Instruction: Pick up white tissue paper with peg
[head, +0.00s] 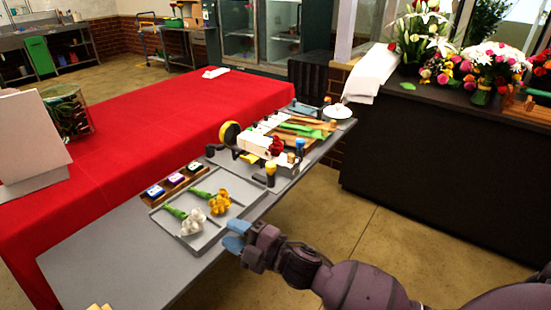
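White, paper-like pieces (256,144) lie among the supplies on the far half of the grey table; they are small in the head view, and I cannot make out which has a peg. A larger draped white sheet (371,72) hangs over the dark counter's left end. My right gripper (236,235), with light blue fingertips, is beside the right edge of the grey table, near the flower tray. It is empty, and its fingertips look apart. It is well short of the white pieces.
A grey divided tray (208,236) holds a white flower (193,222) and a yellow flower (220,202). Small boxes (175,180) stand behind it. A red-covered table (150,125) adjoins on the left. The grey table's near end (110,255) is mostly clear.

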